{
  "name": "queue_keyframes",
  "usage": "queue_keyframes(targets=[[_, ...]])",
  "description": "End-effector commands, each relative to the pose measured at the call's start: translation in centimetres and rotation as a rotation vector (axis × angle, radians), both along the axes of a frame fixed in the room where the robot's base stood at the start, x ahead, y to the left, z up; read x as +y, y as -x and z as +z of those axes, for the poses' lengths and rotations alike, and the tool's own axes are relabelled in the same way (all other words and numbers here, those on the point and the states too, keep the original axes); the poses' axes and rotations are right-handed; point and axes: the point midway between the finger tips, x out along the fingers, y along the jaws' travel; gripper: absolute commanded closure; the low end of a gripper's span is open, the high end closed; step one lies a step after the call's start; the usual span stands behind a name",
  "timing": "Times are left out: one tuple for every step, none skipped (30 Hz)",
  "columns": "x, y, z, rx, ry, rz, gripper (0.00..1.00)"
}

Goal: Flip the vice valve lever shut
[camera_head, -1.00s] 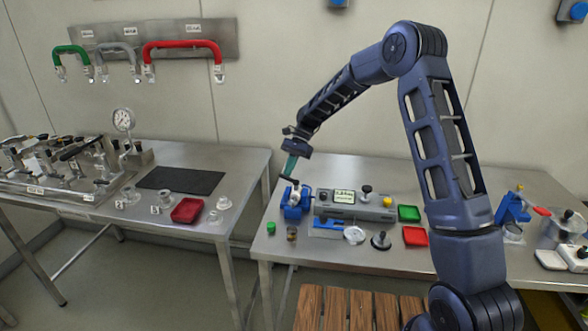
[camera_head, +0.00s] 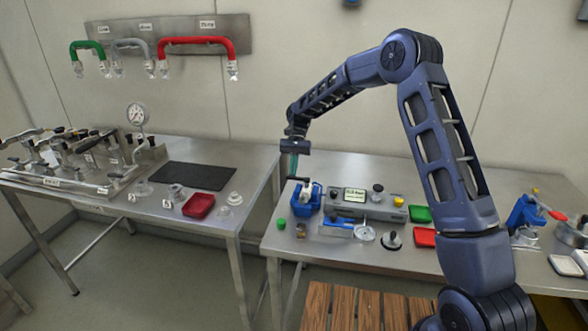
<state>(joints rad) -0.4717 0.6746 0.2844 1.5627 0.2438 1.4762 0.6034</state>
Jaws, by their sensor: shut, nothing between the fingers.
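The blue vice (camera_head: 307,198) stands near the left end of the right-hand table. A small dark lever (camera_head: 299,179) shows at its top left, partly against the bare table; I cannot tell its exact angle. My gripper (camera_head: 294,170) points down just above and left of the vice, with its teal fingers shut and empty. The fingertips are close over the lever; I cannot tell whether they touch it. The valve body in the vice is too small to make out.
Right of the vice stand a grey instrument box (camera_head: 375,207), a green tray (camera_head: 420,214) and a red tray (camera_head: 425,237). A green cap (camera_head: 281,224) lies at the front left. A second blue vice (camera_head: 525,213) stands far right. A wooden slatted surface (camera_head: 345,308) is below.

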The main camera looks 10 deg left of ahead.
Motion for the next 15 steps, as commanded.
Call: queue_keyframes(targets=[[0.01, 0.02, -0.02, 0.000, 0.000, 0.001, 1.00], [0.01, 0.02, -0.02, 0.000, 0.000, 0.001, 1.00], [0.01, 0.02, -0.02, 0.000, 0.000, 0.001, 1.00], [0.01, 0.02, -0.02, 0.000, 0.000, 0.001, 1.00], [0.01, 0.01, -0.02, 0.000, -0.001, 0.001, 1.00], [0.01, 0.01, -0.02, 0.000, -0.001, 0.001, 1.00], [0.01, 0.01, -0.02, 0.000, -0.001, 0.001, 1.00], [0.01, 0.01, -0.02, 0.000, 0.000, 0.000, 1.00], [0.01, 0.01, -0.02, 0.000, 0.000, 0.000, 1.00], [0.01, 0.00, -0.01, 0.000, 0.000, 0.000, 1.00], [0.01, -0.03, -0.01, 0.000, 0.000, 0.000, 1.00], [0.01, -0.13, 0.00, 0.000, 0.000, 0.000, 1.00], [0.00, -0.25, 0.02, 0.000, 0.000, 0.000, 1.00], [0.01, -0.43, 0.05, 0.000, 0.000, 0.000, 1.00], [0.01, -0.77, 0.12, 0.000, -0.001, -0.001, 1.00]])
